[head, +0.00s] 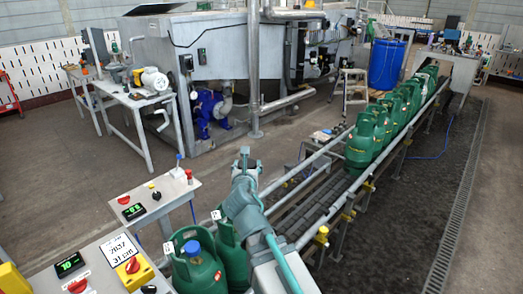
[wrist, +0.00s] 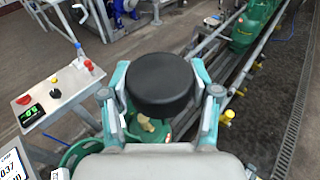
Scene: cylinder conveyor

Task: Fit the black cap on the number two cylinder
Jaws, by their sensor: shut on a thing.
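My gripper (wrist: 160,88) is shut on a round black cap (wrist: 160,78), with one teal finger on each side of it. In the wrist view the cap is above a green cylinder whose brass valve (wrist: 146,126) shows just below it. The cap looks apart from the valve, but the gap is hard to judge. In the head view this seems to be the second green cylinder (head: 232,258), partly hidden by my arm. The front cylinder (head: 198,272) wears a blue cap (head: 192,248). The black cap cannot be made out in the head view.
Several green cylinders (head: 360,148) line the conveyor further back. The conveyor rollers (head: 318,204) between them and the near cylinders are bare. Control panels (head: 155,200) with buttons stand to the left. A metal rail (head: 372,172) runs along the right side.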

